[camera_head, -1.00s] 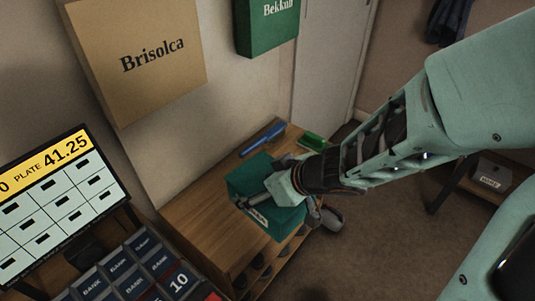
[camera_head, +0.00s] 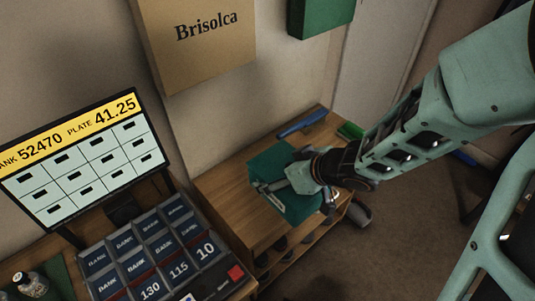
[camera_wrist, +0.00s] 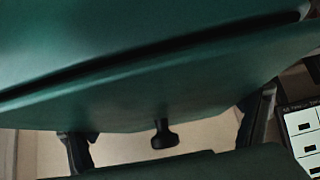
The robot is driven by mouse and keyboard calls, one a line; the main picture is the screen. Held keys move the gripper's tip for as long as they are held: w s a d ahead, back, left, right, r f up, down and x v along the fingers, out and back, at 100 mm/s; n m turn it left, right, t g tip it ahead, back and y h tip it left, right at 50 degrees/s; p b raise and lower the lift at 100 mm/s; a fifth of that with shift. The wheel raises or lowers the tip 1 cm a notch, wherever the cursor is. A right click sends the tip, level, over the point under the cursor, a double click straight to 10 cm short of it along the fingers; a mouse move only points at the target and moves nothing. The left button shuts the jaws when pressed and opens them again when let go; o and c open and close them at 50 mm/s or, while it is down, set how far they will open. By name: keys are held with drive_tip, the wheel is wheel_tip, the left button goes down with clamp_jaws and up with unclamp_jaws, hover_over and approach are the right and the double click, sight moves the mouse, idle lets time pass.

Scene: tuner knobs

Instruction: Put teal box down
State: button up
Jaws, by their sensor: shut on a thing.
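The teal box (camera_head: 270,164) shows in the camera_head view at or just above a wooden bench top (camera_head: 224,186); I cannot tell whether its underside touches the wood. My gripper (camera_head: 297,192) is shut on the teal box from above, its fingers reaching down beside it. My wrist hides part of its top right. In the camera_wrist view the teal box (camera_wrist: 150,95) fills much of the picture, with a finger at lower left and one at right. A small dark knob-like part shows below its edge.
A blue item (camera_head: 302,123) and a green item (camera_head: 350,131) lie on the bench behind the box. A monitor (camera_head: 85,160) and a key panel (camera_head: 150,255) stand at left. A wall sign (camera_head: 200,45) hangs above. The bench's left part is clear.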

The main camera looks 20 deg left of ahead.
drive_tip(key=b+x, duration=0.1)
drive_tip(key=x, duration=0.3)
drive_tip(key=b+x, duration=0.2)
drive_tip(key=x, duration=0.2)
drive_tip(key=a+r+b+x, duration=0.1)
drive_tip(key=b+x, duration=0.1)
drive_tip(key=x, duration=0.2)
drive_tip(key=shift+w, duration=0.45)
drive_tip(key=shift+w+a+f+b, duration=0.1)
drive_tip(key=shift+f+b, duration=0.55)
drive_tip(key=shift+f, duration=0.2)
drive_tip(key=shift+w+a+f+b, duration=0.1)
drive_tip(key=shift+f+b, duration=0.55)
drive_tip(key=shift+f, duration=0.2)
drive_tip(key=shift+f, duration=0.2)
drive_tip(key=o, duration=1.5)
drive_tip(key=shift+s, duration=0.1)
drive_tip(key=shift+o, duration=0.2)
drive_tip(key=shift+r, duration=0.1)
